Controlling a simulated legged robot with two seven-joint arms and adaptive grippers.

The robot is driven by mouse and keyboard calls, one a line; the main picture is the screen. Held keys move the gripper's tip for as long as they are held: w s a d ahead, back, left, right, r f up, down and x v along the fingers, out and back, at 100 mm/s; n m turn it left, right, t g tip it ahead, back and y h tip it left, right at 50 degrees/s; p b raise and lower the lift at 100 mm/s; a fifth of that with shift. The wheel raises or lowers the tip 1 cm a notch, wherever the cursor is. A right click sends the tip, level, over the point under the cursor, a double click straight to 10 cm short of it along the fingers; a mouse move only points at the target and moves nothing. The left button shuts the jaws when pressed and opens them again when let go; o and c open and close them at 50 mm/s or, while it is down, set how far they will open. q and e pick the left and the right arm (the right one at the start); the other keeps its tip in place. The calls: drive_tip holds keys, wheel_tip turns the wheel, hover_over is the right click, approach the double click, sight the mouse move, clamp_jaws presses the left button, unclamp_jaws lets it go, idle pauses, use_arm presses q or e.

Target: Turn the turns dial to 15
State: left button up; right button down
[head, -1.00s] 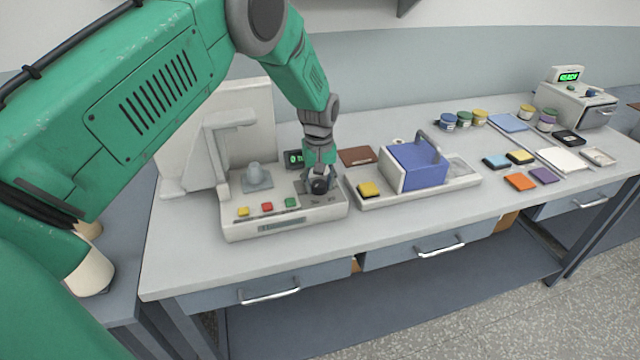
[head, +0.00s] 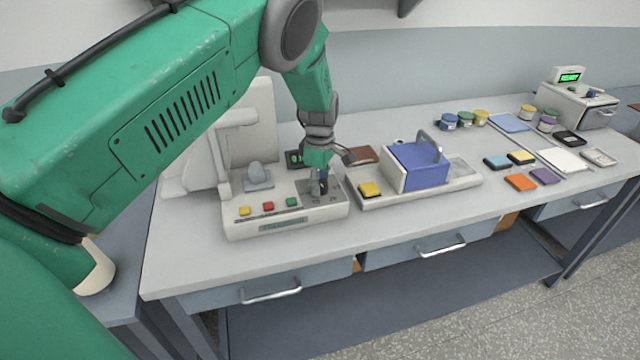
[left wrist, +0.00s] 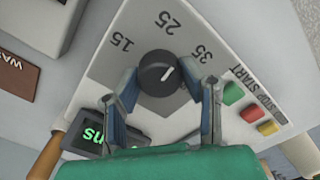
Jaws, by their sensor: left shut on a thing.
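The turns dial is a round dark knob (left wrist: 157,73) on the grey plate of a white machine (head: 285,225). In the left wrist view, the numbers 15, 25 and 35 are printed around it. Its white pointer line is directed between 25 and 35. My left gripper (left wrist: 166,88) has one finger on each side of the knob and is shut on it. In the head view, my left gripper (head: 320,187) is at the machine's right part and mostly hides the dial. My right gripper is in neither view.
Yellow (head: 245,211), red (head: 268,206) and green (head: 292,202) buttons line the machine's front. A small green-lit display (left wrist: 92,140) stands beside the dial plate. A tray (head: 410,195) with a blue box (head: 418,166) is close on the right. The bench front is clear.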

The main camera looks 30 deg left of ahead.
use_arm(q)
drive_tip(key=n, duration=0.4)
drive_tip(key=shift+w+n, duration=0.1)
drive_tip(key=shift+n, duration=0.2)
drive_tip(key=n, duration=0.3)
drive_tip(key=shift+r+n, duration=0.1)
drive_tip(key=shift+n, duration=0.2)
drive_tip(key=n, duration=0.4)
drive_tip(key=shift+w+d, duration=0.1)
drive_tip(key=shift+r+n, duration=0.1)
drive_tip(key=shift+n, duration=2.1)
drive_tip(key=o, duration=1.1)
drive_tip(key=shift+w+f, duration=0.1)
drive_tip(key=shift+f, duration=0.1)
